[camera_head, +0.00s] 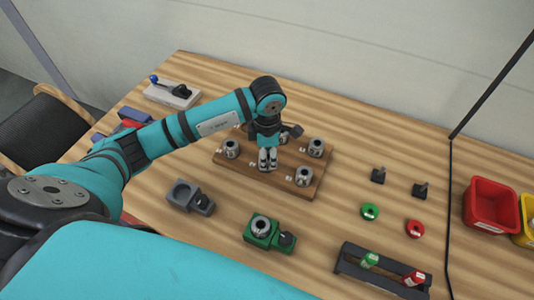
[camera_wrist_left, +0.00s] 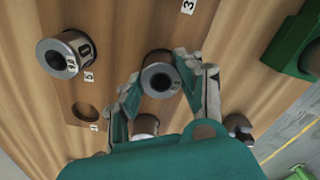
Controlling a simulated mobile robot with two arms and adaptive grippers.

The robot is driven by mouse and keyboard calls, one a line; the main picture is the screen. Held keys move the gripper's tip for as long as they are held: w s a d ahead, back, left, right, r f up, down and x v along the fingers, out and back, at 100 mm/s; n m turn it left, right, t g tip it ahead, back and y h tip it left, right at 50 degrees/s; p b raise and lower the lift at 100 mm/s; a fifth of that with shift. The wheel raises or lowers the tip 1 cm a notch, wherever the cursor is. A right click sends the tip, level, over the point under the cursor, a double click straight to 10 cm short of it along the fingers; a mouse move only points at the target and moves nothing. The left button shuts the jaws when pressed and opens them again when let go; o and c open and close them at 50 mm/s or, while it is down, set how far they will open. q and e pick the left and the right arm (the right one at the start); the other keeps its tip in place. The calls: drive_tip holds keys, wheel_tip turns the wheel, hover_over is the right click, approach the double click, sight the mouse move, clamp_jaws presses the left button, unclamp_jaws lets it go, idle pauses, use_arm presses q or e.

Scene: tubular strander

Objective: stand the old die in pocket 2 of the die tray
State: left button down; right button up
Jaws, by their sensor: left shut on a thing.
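The die tray (camera_head: 291,190) is a wooden board holding several metal dies, such as those at its left (camera_head: 231,149) and front right (camera_head: 304,176). My left gripper (camera_head: 267,163) points down over the tray's front middle. My right gripper is not in view.
A green holder (camera_head: 258,240) with a die and a grey holder (camera_head: 200,206) stand in front of the tray. A dark rack (camera_head: 380,274) with green and red pieces is front right. Red (camera_head: 490,204) and yellow bins stand at the far right.

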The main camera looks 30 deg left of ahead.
use_arm(q)
drive_tip(key=shift+f, duration=0.15)
drive_tip(key=c, duration=0.8)
unclamp_jaws()
drive_tip(key=shift+c, duration=0.2)
drive_tip(key=shift+r, duration=0.2)
wheel_tip(320, 180, up, 12)
drive_tip(key=b, duration=0.3)
